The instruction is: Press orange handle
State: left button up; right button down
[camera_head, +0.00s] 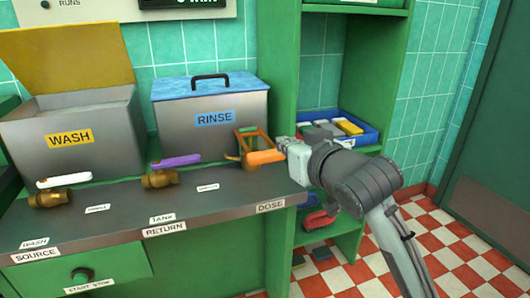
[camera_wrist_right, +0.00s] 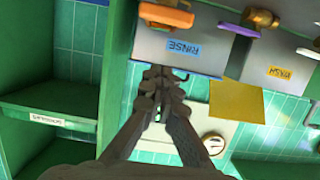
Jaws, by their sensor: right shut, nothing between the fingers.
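The orange handle (camera_head: 263,158) sits at the right end of the grey counter, beside the RINSE box. It also shows at the top edge of the right wrist view (camera_wrist_right: 166,15). My right gripper (camera_head: 283,147) reaches in from the right, its fingers shut and empty, close by the handle's right end. In the right wrist view the closed fingertips (camera_wrist_right: 160,74) point toward the RINSE box side, with a gap in the picture to the orange handle. I cannot tell whether gripper and handle touch. My left gripper is not in view.
A purple-handled valve (camera_head: 174,161) and a white-handled valve (camera_head: 63,181) stand farther left on the counter (camera_head: 130,205). Behind are the WASH box (camera_head: 75,125) with its yellow lid open and the RINSE box (camera_head: 212,107). A green shelf with a blue bin (camera_head: 365,138) stands right.

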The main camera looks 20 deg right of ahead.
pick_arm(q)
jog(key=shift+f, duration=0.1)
pick_arm(e)
jog(key=shift+r, duration=0.25)
jog(key=shift+w, duration=0.15)
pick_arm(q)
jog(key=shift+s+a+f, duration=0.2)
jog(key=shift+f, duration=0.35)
pick_arm(e)
jog(key=w+f, duration=0.6)
jog(key=w, duration=0.3)
jog(key=shift+w+a+f, duration=0.15)
jog(key=shift+w+f, duration=0.1)
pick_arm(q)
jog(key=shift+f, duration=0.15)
pick_arm(e)
jog(key=shift+f, duration=0.1)
